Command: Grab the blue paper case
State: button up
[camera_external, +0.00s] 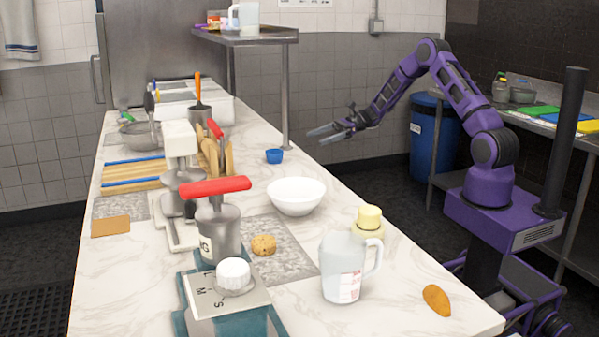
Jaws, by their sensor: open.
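The blue paper case (274,156) is a small, dark-rimmed blue cup. It sits upright on the white marble counter, near its right edge and beyond the white bowl. My gripper (318,137) is open and empty. In the picture it is to the right of the case and a little higher, with its fingers pointing left toward the case. The two are apart.
A white bowl (296,196) stands nearer than the case. A metal post (285,95) holding a shelf (246,37) rises just behind it. A measuring jug (342,267), a cookie (263,245) and a red-handled machine (218,222) stand nearer. A blue bin (433,138) is on the floor.

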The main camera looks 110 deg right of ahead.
jog(key=s+d+m+t+h, duration=0.1)
jog(key=s, duration=0.1)
send_near(267, 154)
jog(key=w, duration=0.3)
jog(key=w+f, duration=0.1)
jog(key=shift+w+d, duration=0.35)
jog(key=shift+d, duration=0.05)
jog(key=shift+r, duration=0.1)
jog(key=c, duration=1.2)
